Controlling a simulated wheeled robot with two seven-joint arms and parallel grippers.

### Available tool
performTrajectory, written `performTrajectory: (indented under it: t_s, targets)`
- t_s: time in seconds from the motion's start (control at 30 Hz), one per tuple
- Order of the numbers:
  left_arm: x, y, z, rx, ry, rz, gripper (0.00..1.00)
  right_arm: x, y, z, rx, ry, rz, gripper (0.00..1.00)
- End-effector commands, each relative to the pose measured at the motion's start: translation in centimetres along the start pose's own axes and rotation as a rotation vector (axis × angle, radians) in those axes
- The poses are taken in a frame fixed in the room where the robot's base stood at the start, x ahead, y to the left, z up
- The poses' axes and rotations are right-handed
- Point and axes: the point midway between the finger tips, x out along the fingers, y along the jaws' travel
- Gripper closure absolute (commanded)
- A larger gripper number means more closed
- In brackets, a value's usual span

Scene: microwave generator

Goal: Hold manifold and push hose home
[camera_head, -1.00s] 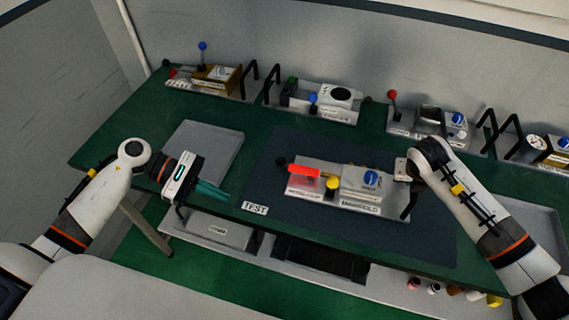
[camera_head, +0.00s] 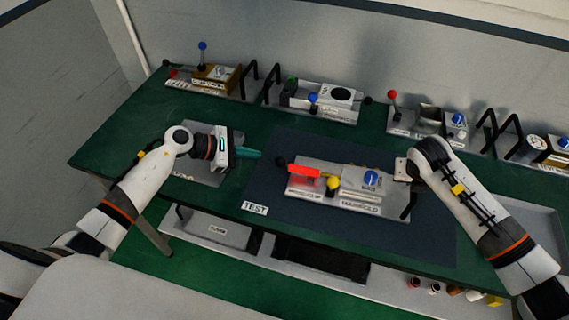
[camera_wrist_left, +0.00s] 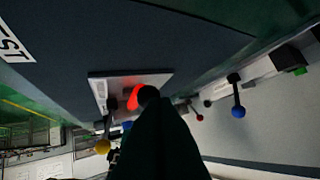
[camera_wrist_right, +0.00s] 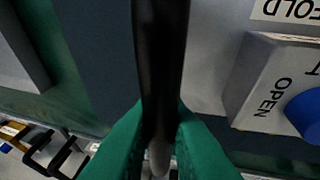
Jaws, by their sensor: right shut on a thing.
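The manifold (camera_head: 362,182) is a light grey block with a blue knob, on a labelled metal plate (camera_head: 310,192) on the dark mat. A red hose piece (camera_head: 304,171) with a dark end points left from it, beside a yellow ball. The red piece also shows in the left wrist view (camera_wrist_left: 133,98). My left gripper (camera_head: 258,154) has its teal fingers together, empty, left of the hose's dark end with a gap between. My right gripper (camera_wrist_right: 160,130) is shut on the plate's black handle (camera_wrist_right: 160,50) at the right; its fingertips are largely hidden in the head view.
Several trays with fixtures, coloured balls and black handles line the back of the green bench (camera_head: 130,130). A grey panel (camera_head: 225,170) lies under the left arm. A TEST label (camera_head: 255,208) sits at the mat's front left. Small bottles and bins stand on the shelf below.

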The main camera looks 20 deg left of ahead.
Motion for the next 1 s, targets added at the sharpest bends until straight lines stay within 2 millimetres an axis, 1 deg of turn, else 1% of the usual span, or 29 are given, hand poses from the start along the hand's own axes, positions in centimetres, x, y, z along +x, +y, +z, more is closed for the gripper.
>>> performTrajectory:
  t_s: [0.03,0.2,0.4,0.6,1.0]
  targets:
    - [0.9,0.1,0.1,-0.002,0.004,0.002,1.00,0.4,-0.3,0.6,-0.006,-0.013,-0.004,1.00]
    - [3.1,0.2,0.7,-0.001,0.001,0.001,1.00,0.4,-0.3,0.6,-0.005,-0.013,-0.004,1.00]
    - [4.8,0.3,1.1,-0.001,0.001,0.001,1.00,0.4,-0.3,0.6,-0.005,-0.013,-0.003,1.00]
    - [5.3,0.4,1.1,0.001,0.001,0.002,1.00,0.4,-0.3,0.6,-0.005,-0.013,-0.003,1.00]
    - [5.3,0.4,1.1,0.000,0.001,0.002,1.00,0.4,-0.3,0.6,-0.005,-0.013,-0.004,1.00]
